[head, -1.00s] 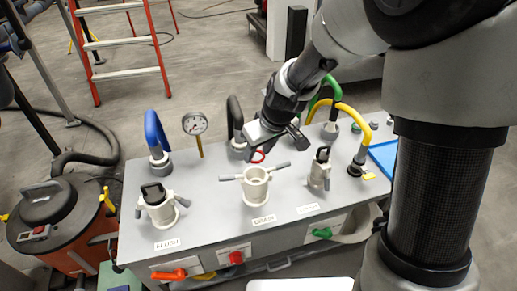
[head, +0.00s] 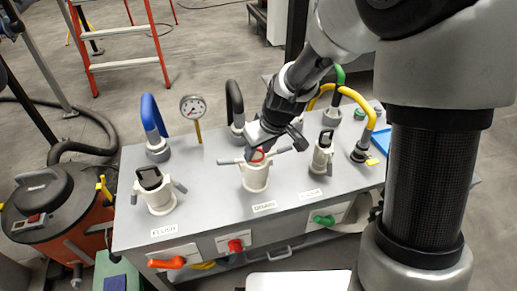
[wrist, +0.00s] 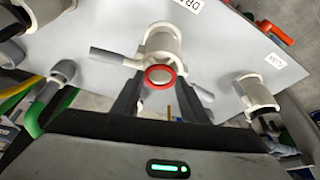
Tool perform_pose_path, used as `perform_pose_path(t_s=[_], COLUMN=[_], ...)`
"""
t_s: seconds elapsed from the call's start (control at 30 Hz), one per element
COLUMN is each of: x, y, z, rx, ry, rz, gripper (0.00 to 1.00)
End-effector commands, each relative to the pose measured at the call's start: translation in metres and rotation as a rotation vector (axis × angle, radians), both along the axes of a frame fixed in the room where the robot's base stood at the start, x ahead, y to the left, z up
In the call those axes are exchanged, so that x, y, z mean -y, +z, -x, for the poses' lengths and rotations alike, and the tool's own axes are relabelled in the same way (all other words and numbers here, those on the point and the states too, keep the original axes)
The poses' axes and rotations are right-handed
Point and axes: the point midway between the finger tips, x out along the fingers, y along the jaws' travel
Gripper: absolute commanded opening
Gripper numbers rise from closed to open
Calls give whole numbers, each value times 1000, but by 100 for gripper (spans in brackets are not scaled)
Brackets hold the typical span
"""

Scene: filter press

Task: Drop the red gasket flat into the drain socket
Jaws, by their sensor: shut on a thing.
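The red gasket (head: 257,156) is a small ring held between the fingertips of my gripper (head: 268,142). In the wrist view the gasket (wrist: 174,70) faces the camera between the two dark fingers of my gripper (wrist: 158,88). The cream drain socket (head: 255,178), with two grey side handles, stands upright behind the DRAIN label. The gasket overlaps the socket's mouth in the head view. In the wrist view the socket (wrist: 160,40) lies just beyond it. I cannot tell whether they touch. My fingers and the gasket hide part of the socket's opening.
The flush socket (head: 158,196) on the left and another cream socket (head: 321,158) on the right hold black plugs. Blue (head: 153,118), black (head: 234,103) and yellow (head: 365,100) hoses and a gauge (head: 193,107) stand along the back. The grey top (head: 205,170) is clear between sockets.

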Motion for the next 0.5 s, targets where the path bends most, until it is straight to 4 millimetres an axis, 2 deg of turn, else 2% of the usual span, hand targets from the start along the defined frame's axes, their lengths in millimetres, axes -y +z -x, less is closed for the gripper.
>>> perform_pose_path(t_s=[0.1,0.13,0.23,0.5], x=[0,0,0,0], y=[0,0,0,0], z=[0,0,0,0], rx=[0,0,0,0], ry=[0,0,0,0], rz=[0,0,0,0], gripper=[33,43,60,62])
